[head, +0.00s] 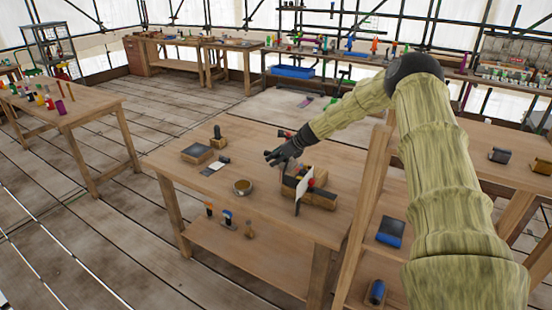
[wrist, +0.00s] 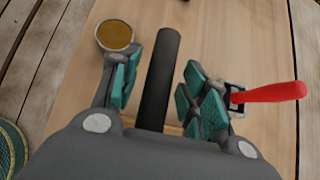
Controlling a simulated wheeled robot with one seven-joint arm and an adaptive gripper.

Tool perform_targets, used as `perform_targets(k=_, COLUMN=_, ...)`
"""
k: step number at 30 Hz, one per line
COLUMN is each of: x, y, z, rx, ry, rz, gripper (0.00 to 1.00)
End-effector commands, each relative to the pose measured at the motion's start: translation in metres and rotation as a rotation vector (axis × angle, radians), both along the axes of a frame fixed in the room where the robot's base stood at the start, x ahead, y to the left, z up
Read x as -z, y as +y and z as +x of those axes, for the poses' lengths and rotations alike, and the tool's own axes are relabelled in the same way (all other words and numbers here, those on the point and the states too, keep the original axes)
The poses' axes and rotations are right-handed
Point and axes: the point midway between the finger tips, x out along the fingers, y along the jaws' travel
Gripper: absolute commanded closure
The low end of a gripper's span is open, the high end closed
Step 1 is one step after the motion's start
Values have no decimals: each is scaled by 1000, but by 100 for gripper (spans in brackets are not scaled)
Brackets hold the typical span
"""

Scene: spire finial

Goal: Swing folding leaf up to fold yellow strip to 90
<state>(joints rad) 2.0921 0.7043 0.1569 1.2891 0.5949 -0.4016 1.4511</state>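My gripper (head: 272,158) is over the workbench, just left of a wooden bending device (head: 318,198) with a pale upright plate (head: 303,192). In the wrist view my gripper (wrist: 160,85) has its teal-padded fingers apart, with a dark round bar (wrist: 161,75) between them. A gap shows on the bar's left; contact on the right is unclear. The bar may be the folding leaf's handle, but I cannot tell. A red lever (wrist: 270,92) lies right of the fingers. A thin yellowish edge shows low between the fingers; I cannot confirm it is the yellow strip. The leaf's angle is hidden.
A round tin with amber contents (head: 242,187) stands left of the device and also shows in the wrist view (wrist: 115,36). A dark-topped block (head: 197,153) and small tools lie at the back left. The bench's front left is clear. A wooden post (head: 366,210) rises at right.

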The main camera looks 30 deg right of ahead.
Motion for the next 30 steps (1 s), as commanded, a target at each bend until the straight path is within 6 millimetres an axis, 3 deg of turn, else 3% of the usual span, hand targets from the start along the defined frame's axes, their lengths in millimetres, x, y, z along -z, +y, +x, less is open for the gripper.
perform_targets(k=13, x=-11, y=-4, z=-9, rx=-1, ry=0, rz=2, gripper=56)
perform_targets(k=30, x=-61, y=-27, z=-54, rx=-1, ry=-1, rz=2, gripper=56)
